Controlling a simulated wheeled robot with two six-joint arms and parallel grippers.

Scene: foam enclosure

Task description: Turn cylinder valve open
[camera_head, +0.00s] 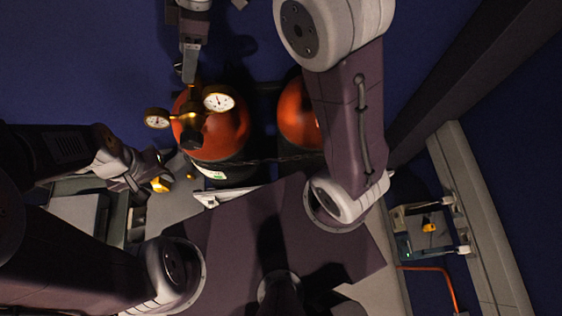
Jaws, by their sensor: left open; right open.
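A red-orange gas cylinder (226,135) with a dark lower body stands left of centre. A brass regulator with two round white gauges, a left gauge (157,118) and a right gauge (219,99), sits on its top. A black knob (192,139) is at the regulator's front; I cannot tell whether it is the cylinder valve. My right gripper (188,72) is open just above the brass fitting, its fingers seen nearly edge-on; contact cannot be told. My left gripper (150,178) is open, left of and below the cylinder, next to a small yellow piece (161,185).
A second orange cylinder (296,116) stands to the right, partly hidden by my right arm. A strap or chain (262,161) crosses in front of both cylinders. A pale frame (480,220) with small equipment (427,226) and an orange pipe (440,272) is at right.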

